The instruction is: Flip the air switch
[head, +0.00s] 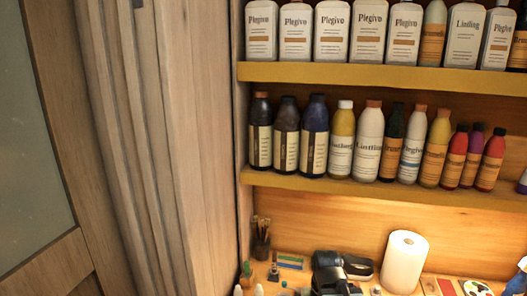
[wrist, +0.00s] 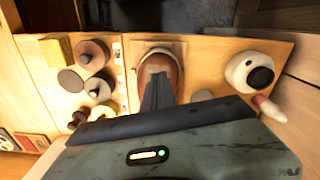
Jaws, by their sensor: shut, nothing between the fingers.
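My gripper (wrist: 158,80) shows in the wrist view as dark, narrow fingers pressed together, shut and empty. The fingers hide part of this oval thing. I cannot make out an air switch for certain in either view.
Two yellow-edged shelves (head: 400,78) hold many bottles. Below, a white paper roll (head: 404,262) stands beside a black device (head: 335,268) on a crowded counter. In the wrist view, round jars (wrist: 92,53) stand left and a white round container (wrist: 250,73) right. Grey-brown wooden panels (head: 135,130) fill the head view's left.

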